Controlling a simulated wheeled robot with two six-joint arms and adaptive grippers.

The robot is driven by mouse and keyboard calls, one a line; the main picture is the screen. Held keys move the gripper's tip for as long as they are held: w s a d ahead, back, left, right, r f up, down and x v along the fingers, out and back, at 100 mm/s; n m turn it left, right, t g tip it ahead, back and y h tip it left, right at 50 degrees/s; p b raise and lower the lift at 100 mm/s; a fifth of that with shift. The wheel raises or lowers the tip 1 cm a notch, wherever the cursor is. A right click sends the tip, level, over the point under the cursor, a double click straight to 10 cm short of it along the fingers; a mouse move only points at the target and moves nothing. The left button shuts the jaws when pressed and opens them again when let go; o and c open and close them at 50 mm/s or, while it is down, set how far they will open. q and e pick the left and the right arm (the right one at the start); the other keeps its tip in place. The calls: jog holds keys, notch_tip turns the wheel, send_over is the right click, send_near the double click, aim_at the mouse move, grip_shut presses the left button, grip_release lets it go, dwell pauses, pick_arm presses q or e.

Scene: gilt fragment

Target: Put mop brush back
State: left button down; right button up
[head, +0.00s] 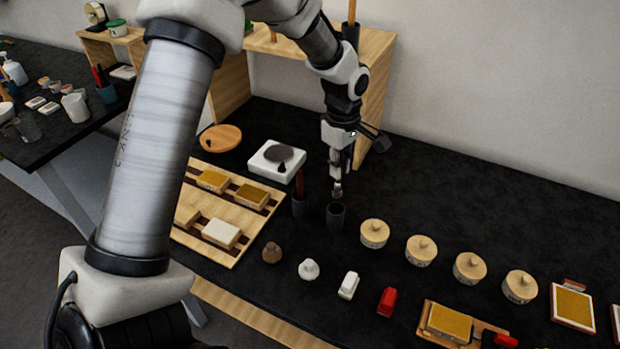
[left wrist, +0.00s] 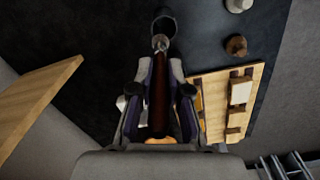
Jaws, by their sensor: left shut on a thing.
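My left gripper (head: 337,152) is shut on the mop brush (head: 337,188), which hangs bristle end down. In the left wrist view its brown handle (left wrist: 159,95) runs between the fingers to a pale metal collar. Its lower end is at the mouth of a dark cup (head: 336,216), which also shows in the left wrist view (left wrist: 165,20). I cannot tell whether the tip is inside the rim or just above it. A second dark cup (head: 299,207) with a brown handle standing in it is just left. My right gripper is out of view.
A wooden shelf (head: 376,75) stands behind the gripper. A slatted wooden board (head: 232,250) with blocks and a white square piece (head: 277,160) lie left. Several round lidded pots (head: 374,233) stand right, with small stamps in front. The black table behind the pots is clear.

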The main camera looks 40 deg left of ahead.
aim_at(338, 191)
pick_arm(q)
jog(key=f, duration=0.1)
jog(key=f+p, duration=0.1)
jog(key=f, duration=0.2)
jog(key=shift+s+d, duration=0.35)
jog(key=f, duration=0.2)
jog(key=f+p, duration=0.1)
jog(key=f, duration=0.3)
jog(key=shift+w+a+f+p, duration=0.15)
jog(key=shift+a+f+p, duration=0.1)
jog(key=shift+p, duration=0.1)
jog(key=shift+d, duration=0.15)
jog(key=c, duration=1.1)
grip_release()
jog(key=shift+f, duration=0.15)
jog(key=shift+c, duration=0.2)
